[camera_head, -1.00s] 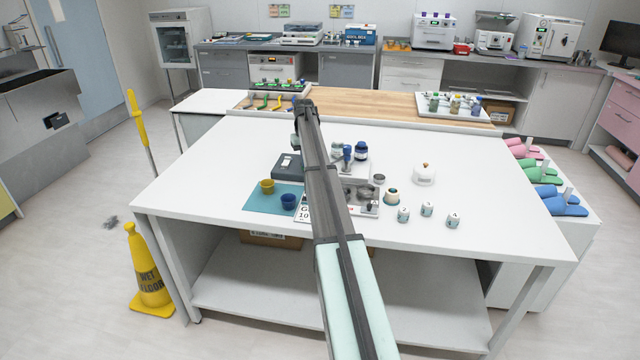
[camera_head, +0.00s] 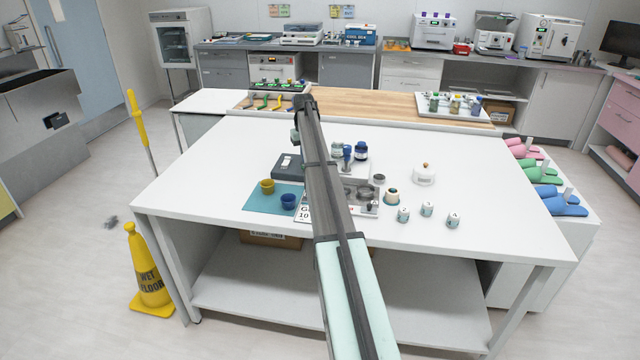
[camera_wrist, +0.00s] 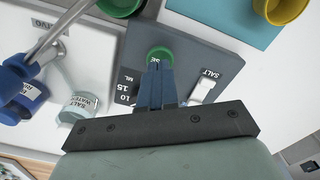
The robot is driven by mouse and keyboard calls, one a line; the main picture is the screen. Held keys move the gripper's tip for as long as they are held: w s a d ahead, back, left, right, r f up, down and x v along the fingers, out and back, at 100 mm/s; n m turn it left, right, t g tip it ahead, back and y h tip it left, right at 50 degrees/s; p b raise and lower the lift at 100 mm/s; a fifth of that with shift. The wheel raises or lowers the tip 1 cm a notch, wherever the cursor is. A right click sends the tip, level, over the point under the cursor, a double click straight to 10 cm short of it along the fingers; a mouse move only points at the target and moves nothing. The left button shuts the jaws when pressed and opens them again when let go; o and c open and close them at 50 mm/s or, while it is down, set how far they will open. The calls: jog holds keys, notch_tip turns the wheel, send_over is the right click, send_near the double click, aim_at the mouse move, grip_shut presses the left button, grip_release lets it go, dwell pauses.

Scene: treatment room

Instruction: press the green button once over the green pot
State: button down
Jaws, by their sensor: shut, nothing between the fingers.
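The green button (camera_wrist: 160,55) is a round green cap with partly hidden lettering on a dark grey panel (camera_wrist: 200,48). My gripper (camera_wrist: 159,68) is shut and empty. In the wrist view its fingertips overlap the near edge of the button; I cannot tell whether they touch it. The green pot (camera_wrist: 120,6) is cut off by the top edge of the wrist view, just beyond the panel's edge. In the head view the dark grey unit (camera_head: 284,166) shows left of my arm, and my arm hides the button and the green pot.
A yellow pot (camera_head: 267,186) and a blue pot (camera_head: 288,201) stand on a teal mat (camera_head: 258,200). On the panel is a white piece by a SALT label (camera_wrist: 203,90). A labelled jar (camera_wrist: 80,105) stands beside the panel. The white table (camera_head: 200,170) is clear at left.

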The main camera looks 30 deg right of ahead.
jog(key=shift+r, duration=0.1)
notch_tip(320, 180, up, 6)
jog(key=shift+f, duration=0.1)
dwell(0.6)
dwell(0.3)
